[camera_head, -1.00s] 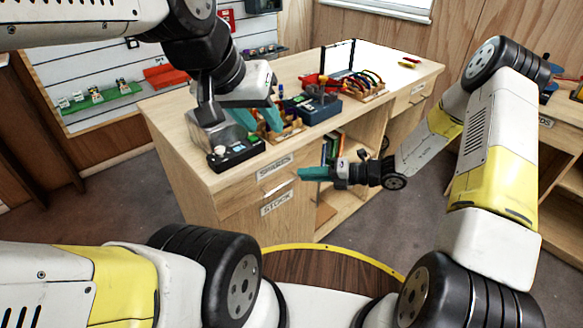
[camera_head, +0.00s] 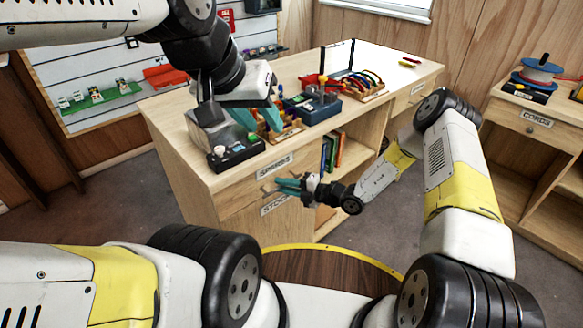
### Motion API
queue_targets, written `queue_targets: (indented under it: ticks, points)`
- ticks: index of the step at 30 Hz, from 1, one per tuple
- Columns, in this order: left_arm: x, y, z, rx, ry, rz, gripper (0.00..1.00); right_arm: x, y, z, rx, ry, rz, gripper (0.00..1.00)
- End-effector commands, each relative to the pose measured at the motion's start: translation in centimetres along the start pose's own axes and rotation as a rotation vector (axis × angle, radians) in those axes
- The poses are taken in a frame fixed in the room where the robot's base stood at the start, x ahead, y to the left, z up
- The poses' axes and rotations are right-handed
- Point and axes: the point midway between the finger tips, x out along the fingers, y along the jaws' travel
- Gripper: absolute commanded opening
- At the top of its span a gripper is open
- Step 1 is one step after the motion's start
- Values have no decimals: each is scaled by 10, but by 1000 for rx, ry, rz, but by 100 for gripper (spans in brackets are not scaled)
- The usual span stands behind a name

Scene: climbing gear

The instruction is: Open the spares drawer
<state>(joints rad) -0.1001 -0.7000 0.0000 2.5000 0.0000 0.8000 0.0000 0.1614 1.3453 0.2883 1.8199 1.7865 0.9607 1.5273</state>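The spares drawer (camera_head: 242,187) is a pale wood front at the top of the counter's near end, with a SPARES label (camera_head: 274,167). It looks shut. Its bar handle (camera_head: 266,190) is partly hidden by my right gripper (camera_head: 279,186). That gripper's teal fingers look slightly apart and point left at the handle. I cannot tell whether they touch it. My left gripper (camera_head: 259,117) is higher, above the counter top, with its teal fingers apart and nothing seen between them.
A STOCK label (camera_head: 275,203) is below the drawer. A dark scale-like box (camera_head: 236,152), a blue box (camera_head: 313,106) and a rack of coloured gear (camera_head: 362,86) stand on the counter (camera_head: 185,150). A CORDS cabinet (camera_head: 537,118) stands at right. Floor between is clear.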

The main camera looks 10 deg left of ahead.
Motion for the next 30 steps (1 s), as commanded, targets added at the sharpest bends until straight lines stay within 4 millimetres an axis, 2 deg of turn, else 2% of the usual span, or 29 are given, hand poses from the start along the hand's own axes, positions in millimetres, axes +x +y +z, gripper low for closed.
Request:
queue_targets:
  ticks: [7,10,11,30]
  points:
    - [0,0,0,0,0,0,36,1,0,0,0,0,0,20]
    - [0,0,0,0,0,0,36,1,0,0,0,0,0,2]
    - [0,0,0,0,0,0,36,1,0,0,0,0,0,0]
    - [0,0,0,0,0,0,36,1,0,0,-1,1,0,0]
